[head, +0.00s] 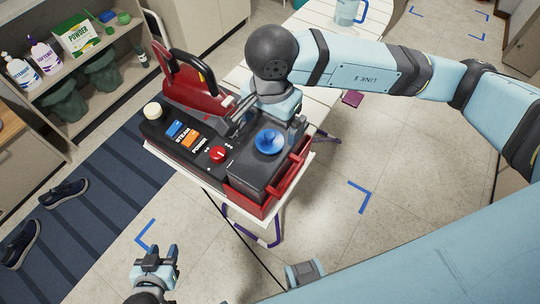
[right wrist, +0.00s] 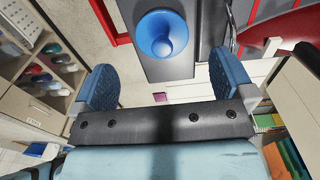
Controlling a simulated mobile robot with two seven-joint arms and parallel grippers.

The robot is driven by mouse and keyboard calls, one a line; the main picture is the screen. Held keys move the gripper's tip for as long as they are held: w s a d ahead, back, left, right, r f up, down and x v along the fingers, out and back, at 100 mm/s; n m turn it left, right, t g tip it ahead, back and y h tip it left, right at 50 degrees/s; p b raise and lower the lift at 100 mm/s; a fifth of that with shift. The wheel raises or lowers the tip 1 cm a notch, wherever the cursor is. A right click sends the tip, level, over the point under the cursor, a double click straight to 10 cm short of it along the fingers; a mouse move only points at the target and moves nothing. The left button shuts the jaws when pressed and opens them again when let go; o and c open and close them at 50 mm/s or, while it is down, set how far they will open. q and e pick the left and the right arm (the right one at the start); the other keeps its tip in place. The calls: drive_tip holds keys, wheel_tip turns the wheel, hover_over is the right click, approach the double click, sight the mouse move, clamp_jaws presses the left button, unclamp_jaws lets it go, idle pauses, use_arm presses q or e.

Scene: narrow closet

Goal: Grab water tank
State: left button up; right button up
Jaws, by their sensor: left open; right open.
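The steam machine (head: 180,135) is black and red and rests on a white ironing-board-like table. The water tank (head: 255,178) is the dark grey box at its lower right end, with a round blue cap (head: 269,141) on top and a red frame beside it. My right gripper (head: 240,117) is above the machine, close to the tank, its fingers partly hidden. In the right wrist view its blue-padded fingers (right wrist: 164,80) are apart and empty. The blue cap (right wrist: 160,35) shows beyond them on the tank (right wrist: 165,68). My left gripper (head: 156,257) is open and empty, low over the floor.
A red and black iron (head: 190,80) stands on the machine beside my right gripper. A light blue jug (head: 346,12) is at the table's far end. Shelves with bottles (head: 45,57) stand at left, above a dark striped mat (head: 95,195) with shoes.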

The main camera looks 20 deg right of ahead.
sight(270, 134)
wheel_tip(270, 134, down, 7)
drive_tip(key=shift+a+f+p, duration=0.15)
drive_tip(key=shift+p, duration=0.55)
drive_tip(key=c, duration=1.2)
drive_tip(key=shift+w, duration=0.1)
drive_tip(key=shift+c, duration=1)
